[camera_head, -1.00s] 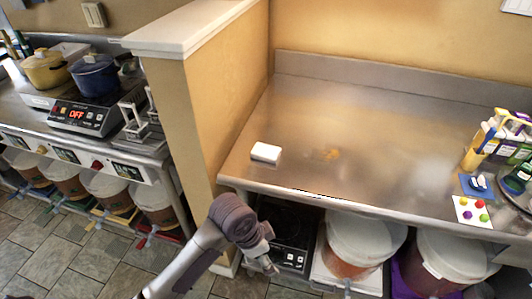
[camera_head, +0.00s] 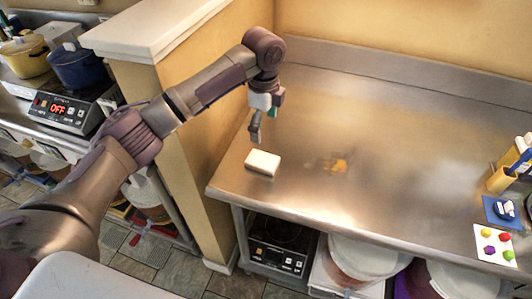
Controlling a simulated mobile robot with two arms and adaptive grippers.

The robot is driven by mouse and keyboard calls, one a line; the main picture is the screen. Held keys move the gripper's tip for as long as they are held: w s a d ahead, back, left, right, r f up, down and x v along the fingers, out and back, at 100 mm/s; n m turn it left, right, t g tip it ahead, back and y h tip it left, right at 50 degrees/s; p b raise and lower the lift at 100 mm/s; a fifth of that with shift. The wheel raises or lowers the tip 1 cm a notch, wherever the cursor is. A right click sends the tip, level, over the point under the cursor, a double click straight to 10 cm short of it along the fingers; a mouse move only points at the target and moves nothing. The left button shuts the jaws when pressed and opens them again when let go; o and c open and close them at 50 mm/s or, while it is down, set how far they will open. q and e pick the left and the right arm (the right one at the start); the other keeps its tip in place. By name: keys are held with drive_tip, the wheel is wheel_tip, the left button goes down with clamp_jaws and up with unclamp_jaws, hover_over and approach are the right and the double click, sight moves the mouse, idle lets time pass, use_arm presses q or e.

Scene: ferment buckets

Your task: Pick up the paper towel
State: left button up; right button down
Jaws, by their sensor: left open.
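The folded white paper towel (camera_head: 263,163) lies flat on the steel counter, near its left front corner. My left arm reaches in from the left, over the partition. My left gripper (camera_head: 256,138) points down just above and behind the paper towel, apart from it as far as I can see. It is open and empty; its fingers are small and partly overlap in this view. My right gripper is not in view.
A capped partition (camera_head: 170,30) stands at left. A card with coloured dots (camera_head: 495,245), a blue block and a yellow holder are at the right.

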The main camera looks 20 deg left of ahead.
use_arm(q)
hover_over(263, 159)
drive_tip(key=f, duration=0.4)
drive_tip(key=shift+s+d+f+p, duration=0.1)
drive_tip(key=shift+s+f+p, duration=0.25)
drive_tip(key=shift+s+p, duration=0.05)
drive_tip(key=shift+w+f, duration=0.2)
drive_tip(key=shift+f, duration=0.35)
drive_tip(key=shift+w+f, duration=0.15)
drive_tip(key=shift+f, duration=0.4)
wheel_tip(263, 159, down, 2)
drive_tip(key=shift+s+p, duration=0.1)
drive_tip(key=shift+p, duration=0.65)
wheel_tip(263, 159, down, 3)
drive_tip(key=shift+r, duration=0.2)
drive_tip(key=shift+f+p, duration=0.3)
drive_tip(key=shift+f, duration=0.15)
drive_tip(key=shift+c, duration=0.2)
drive_tip(key=c, duration=0.8)
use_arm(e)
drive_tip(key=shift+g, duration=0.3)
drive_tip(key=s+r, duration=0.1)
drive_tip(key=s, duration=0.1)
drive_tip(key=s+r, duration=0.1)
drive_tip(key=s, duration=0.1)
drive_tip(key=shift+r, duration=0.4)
